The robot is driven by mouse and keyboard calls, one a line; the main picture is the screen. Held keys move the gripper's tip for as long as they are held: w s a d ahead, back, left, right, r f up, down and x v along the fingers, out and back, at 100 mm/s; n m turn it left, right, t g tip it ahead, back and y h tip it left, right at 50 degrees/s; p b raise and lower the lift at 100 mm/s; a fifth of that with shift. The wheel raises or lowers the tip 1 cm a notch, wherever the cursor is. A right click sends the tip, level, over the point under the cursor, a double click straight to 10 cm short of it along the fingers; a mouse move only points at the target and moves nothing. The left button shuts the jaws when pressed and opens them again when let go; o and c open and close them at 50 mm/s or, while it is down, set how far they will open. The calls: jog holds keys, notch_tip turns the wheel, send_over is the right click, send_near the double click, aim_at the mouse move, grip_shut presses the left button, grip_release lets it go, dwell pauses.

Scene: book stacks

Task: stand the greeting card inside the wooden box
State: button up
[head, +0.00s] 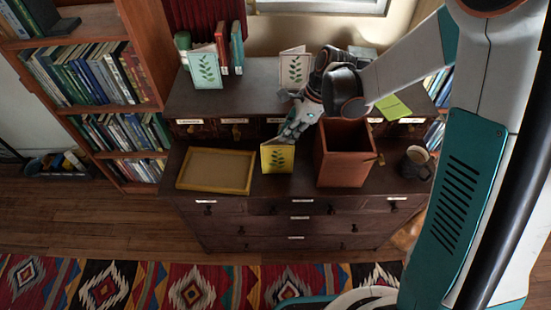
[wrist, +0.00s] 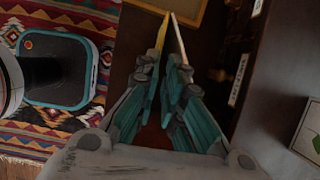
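The greeting card (head: 278,157) is yellow with a green leaf sprig and stands upright, folded partly open, on the dresser top. The wooden box (head: 335,170) is reddish brown, open at the top, and stands just right of the card. My gripper (head: 291,133) is above and close behind the card, reaching down to it. In the wrist view my fingers (wrist: 168,75) are apart, with a gap between them. The card's two flaps (wrist: 181,42) show edge-on at the fingertips, partly hidden by them; I cannot tell whether they touch.
A shallow yellow tray (head: 182,182) lies left of the card. A dark mug (head: 416,164) stands right of the box. A pale green card (head: 206,70) and a white card (head: 294,68) stand on the raised shelf behind, near several books. A green note (head: 394,107) lies there too.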

aim_at(280, 147)
jog(key=shift+b+x, duration=1.4)
jog(key=shift+x, duration=2.05)
jog(key=shift+s, duration=0.1)
jog(key=shift+c, duration=0.3)
grip_shut()
jog(key=shift+r, duration=0.2)
